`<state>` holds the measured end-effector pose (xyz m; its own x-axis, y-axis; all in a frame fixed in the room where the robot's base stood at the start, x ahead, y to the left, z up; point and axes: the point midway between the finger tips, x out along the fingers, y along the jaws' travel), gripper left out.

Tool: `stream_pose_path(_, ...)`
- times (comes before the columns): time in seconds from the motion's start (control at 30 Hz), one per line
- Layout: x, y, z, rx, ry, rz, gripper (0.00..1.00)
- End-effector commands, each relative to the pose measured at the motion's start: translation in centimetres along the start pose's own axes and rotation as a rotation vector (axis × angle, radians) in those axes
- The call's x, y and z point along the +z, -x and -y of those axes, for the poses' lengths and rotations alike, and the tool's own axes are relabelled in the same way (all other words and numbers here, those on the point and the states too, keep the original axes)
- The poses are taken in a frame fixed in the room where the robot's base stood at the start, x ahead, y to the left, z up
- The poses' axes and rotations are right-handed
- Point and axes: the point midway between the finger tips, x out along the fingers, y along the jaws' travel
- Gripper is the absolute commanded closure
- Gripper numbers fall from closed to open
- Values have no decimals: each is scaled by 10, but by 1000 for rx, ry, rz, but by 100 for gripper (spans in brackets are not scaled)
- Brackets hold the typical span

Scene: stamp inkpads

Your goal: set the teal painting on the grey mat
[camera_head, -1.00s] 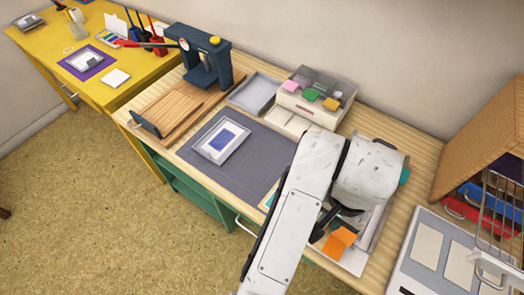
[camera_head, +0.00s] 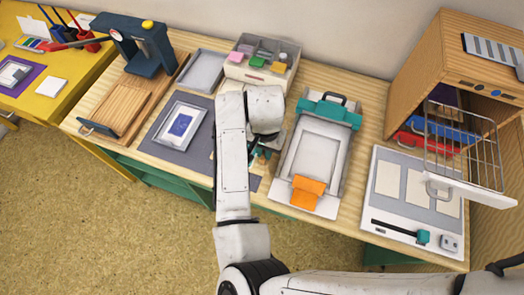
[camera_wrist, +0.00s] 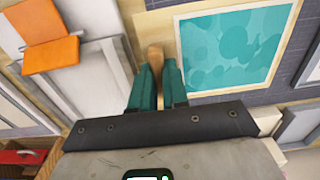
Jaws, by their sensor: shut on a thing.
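The teal painting (camera_wrist: 232,45) shows large in the wrist view, with teal blotches and a cream border. My gripper (camera_wrist: 157,72) is shut on a tan wooden piece at the painting's left side, apparently part of it. The painting is over the right part of the grey mat (camera_head: 165,157); I cannot tell whether it touches it. The grey mat also surrounds it in the wrist view (camera_wrist: 302,97). In the head view, my arm hides most of the painting, and the teal fingers (camera_head: 263,150) show just right of the arm.
A white framed print with a blue patch (camera_head: 181,124) lies on the mat's left part. A box with coloured pads (camera_head: 262,68) and a grey tray (camera_head: 202,70) stand behind.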

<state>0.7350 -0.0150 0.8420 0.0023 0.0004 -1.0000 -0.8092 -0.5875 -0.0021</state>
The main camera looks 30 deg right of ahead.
Motion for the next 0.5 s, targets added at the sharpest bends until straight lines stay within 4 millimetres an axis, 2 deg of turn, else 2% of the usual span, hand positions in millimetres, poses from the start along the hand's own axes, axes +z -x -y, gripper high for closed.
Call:
stream_pose_path(0.27, -9, -17, 11, 1, 1, 1, 100)
stream_pose_path(0.5, -10, -45, 12, 1, 1, 1, 100)
